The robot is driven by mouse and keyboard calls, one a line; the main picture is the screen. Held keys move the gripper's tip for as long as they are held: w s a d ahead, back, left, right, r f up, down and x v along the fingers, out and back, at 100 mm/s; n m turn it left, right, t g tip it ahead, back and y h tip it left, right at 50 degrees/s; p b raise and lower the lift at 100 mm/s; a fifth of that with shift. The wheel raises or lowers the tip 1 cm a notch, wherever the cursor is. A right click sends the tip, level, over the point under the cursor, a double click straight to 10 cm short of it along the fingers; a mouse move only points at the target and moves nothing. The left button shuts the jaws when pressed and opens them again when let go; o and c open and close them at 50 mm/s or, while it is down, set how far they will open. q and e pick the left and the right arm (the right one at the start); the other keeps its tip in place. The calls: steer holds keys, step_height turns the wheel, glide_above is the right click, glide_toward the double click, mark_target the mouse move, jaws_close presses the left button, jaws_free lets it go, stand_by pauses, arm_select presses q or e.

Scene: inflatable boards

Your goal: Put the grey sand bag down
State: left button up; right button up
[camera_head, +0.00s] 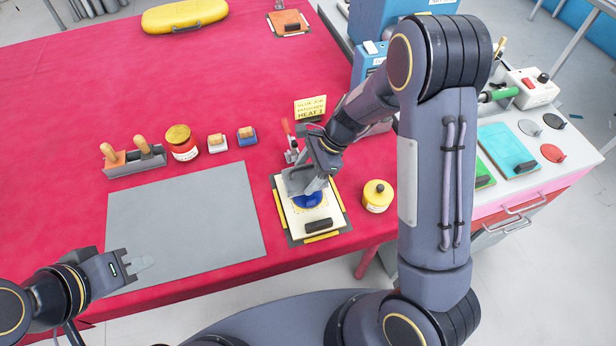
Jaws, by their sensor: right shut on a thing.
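My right gripper (312,182) is shut on the grey sand bag (295,181), over the upper part of a pale board (323,211) with yellow strips along its edges. The gripper covers part of the bag, and I cannot tell whether the bag touches what is under it. A round blue piece (308,200) on the board shows just below the bag. A dark block (318,226) lies at the board's near end. My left gripper (147,264) is over the near left corner of a grey mat (185,225); its finger gap is unclear, and it appears empty.
A yellow-lidded jar (377,196) stands close to the board's right. A yellow sign (310,108) stands behind the board. The mat is clear.

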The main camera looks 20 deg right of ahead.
steer(key=shift+d+f, duration=0.1)
steer(key=shift+f, duration=1.15)
steer(key=shift+f, duration=0.15)
steer(key=o, duration=1.3)
steer(key=shift+o, duration=0.2)
steer(key=s+d+r+n+t, duration=0.1)
steer(key=s+d+r+n, duration=0.2)
steer(key=r, duration=0.6)
steer(key=s+d+r+n, duration=0.1)
steer(key=s+d+r, duration=0.25)
steer(key=r, duration=0.45)
steer(key=s+r+n+t+h, duration=0.1)
steer(key=s+r+n+t, duration=0.1)
steer(key=s+n, duration=0.4)
steer(key=s+d+r+n+t+h, duration=0.1)
steer(key=s+n+t, duration=0.2)
steer(key=s+n, duration=0.3)
steer(key=s, duration=0.3)
steer(key=shift+s+r, duration=0.35)
